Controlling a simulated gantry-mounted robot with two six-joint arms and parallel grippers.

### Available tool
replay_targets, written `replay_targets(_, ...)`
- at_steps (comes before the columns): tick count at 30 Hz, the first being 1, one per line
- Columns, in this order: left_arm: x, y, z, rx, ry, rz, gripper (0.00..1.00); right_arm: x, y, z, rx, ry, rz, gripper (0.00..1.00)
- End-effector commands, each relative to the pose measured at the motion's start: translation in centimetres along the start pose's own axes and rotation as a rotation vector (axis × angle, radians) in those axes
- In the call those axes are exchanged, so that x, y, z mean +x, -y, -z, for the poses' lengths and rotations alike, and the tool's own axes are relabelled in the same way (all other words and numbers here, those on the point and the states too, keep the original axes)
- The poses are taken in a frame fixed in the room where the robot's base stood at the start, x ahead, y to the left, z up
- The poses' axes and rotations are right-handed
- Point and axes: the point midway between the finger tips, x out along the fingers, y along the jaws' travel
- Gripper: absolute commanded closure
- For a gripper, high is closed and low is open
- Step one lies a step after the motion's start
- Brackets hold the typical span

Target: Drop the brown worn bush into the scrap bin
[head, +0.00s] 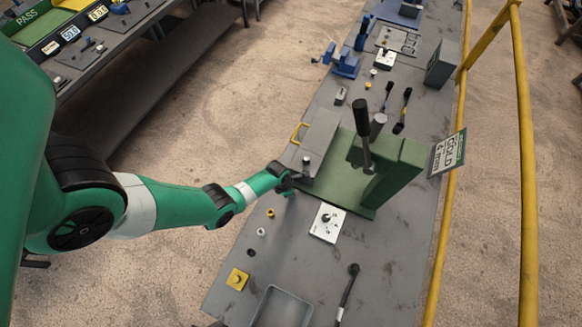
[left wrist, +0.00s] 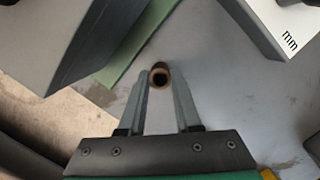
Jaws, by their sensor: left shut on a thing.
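In the head view the left gripper (head: 286,178) is beside the green press base, and the bush cannot be made out there. A grey box with a yellow handle (head: 318,138) stands just behind the gripper; I cannot tell whether it is the scrap bin. My right gripper is not in view.
A green press (head: 392,172) with a dark lever stands right of the gripper. A white plate (head: 327,222), small rings, a yellow block (head: 237,279), a grey tray (head: 262,312) and a dark tool (head: 347,292) lie nearer. A yellow rail (head: 526,170) runs along the right.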

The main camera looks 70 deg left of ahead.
Motion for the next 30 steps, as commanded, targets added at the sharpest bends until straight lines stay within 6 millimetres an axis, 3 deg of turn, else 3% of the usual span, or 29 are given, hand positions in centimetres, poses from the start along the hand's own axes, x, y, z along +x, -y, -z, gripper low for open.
replay_targets(11, -0.3, 0.0, -0.1, 0.000, 0.001, 0.000, 1.00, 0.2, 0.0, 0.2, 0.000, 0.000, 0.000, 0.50)
replay_targets(30, -4.0, 0.0, -0.8, 0.000, 0.001, 0.000, 1.00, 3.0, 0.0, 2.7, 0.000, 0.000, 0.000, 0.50)
